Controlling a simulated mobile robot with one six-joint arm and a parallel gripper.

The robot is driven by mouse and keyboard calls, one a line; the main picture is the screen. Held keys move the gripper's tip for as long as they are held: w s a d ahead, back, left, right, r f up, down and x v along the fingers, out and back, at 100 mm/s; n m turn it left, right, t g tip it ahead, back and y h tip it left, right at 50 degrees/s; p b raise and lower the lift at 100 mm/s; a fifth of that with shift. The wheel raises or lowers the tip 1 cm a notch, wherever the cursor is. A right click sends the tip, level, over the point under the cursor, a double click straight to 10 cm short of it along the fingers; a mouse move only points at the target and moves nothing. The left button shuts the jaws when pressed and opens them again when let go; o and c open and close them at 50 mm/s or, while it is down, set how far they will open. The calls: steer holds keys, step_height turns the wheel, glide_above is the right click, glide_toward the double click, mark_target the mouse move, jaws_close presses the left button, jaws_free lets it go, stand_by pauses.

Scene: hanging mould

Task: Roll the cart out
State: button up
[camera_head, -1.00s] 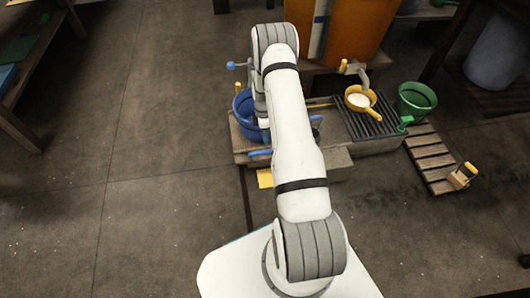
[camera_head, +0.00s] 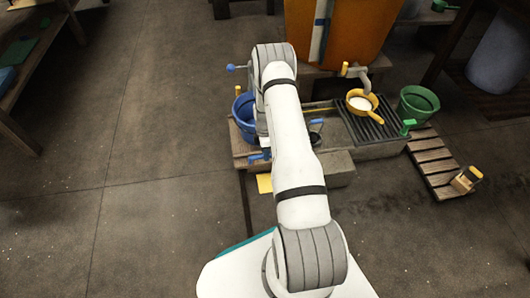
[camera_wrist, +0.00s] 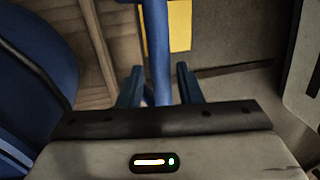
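The cart appears to be the low wooden platform (camera_head: 241,151) beneath the blue bucket (camera_head: 243,108); its wheels are not visible. A blue bar (camera_head: 254,157), seemingly its handle, shows at its front edge. In the wrist view the blue bar (camera_wrist: 157,45) runs between the fingers of my gripper (camera_wrist: 158,74). The fingers stand apart on either side of the bar, with a clear gap at the right finger. Contact on the left cannot be told. In the head view my arm hides much of the cart and most of my gripper.
A grated stone block (camera_head: 375,128) with a yellow pan (camera_head: 360,104) stands right of the cart, below an orange tank (camera_head: 350,35). A green bucket (camera_head: 418,103) and slatted pallet (camera_head: 433,163) are farther right. A yellow patch (camera_head: 265,184) lies in front.

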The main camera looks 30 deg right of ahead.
jaws_close()
